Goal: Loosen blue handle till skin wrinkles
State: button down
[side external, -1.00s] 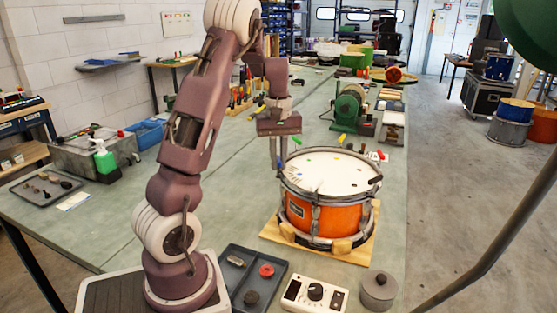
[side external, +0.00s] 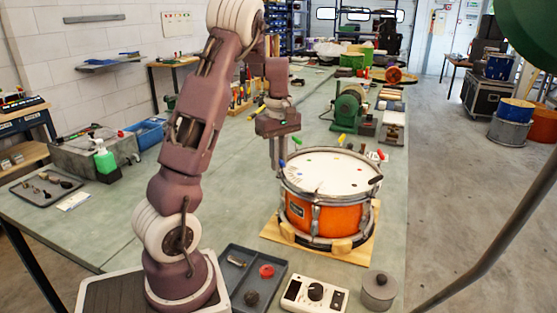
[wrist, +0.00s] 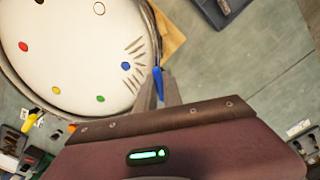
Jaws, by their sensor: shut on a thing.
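The orange drum (side external: 328,219) stands on a wooden board with its white skin (side external: 335,176) facing up. In the wrist view the skin (wrist: 75,50) carries coloured dots, and several short dark lines like wrinkles (wrist: 135,70) fan out near the blue dot at the rim. The blue handle (wrist: 158,84) stands at the rim beside that dot, and its tip also shows in the side view (side external: 283,163). My gripper (wrist: 160,90) is shut on the blue handle from above. The fingers hide part of the handle.
A yellow handle (wrist: 30,122) shows at another part of the rim. A dark tray (side external: 243,283), a white control box (side external: 315,295) and a grey lidded pot (side external: 378,290) stand in front of the drum. A green machine (side external: 350,108) stands behind it.

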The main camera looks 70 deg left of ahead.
jog(key=c, duration=1.5)
grip_release()
notch_tip(320, 180, up, 7)
jog(key=shift+r, duration=0.1)
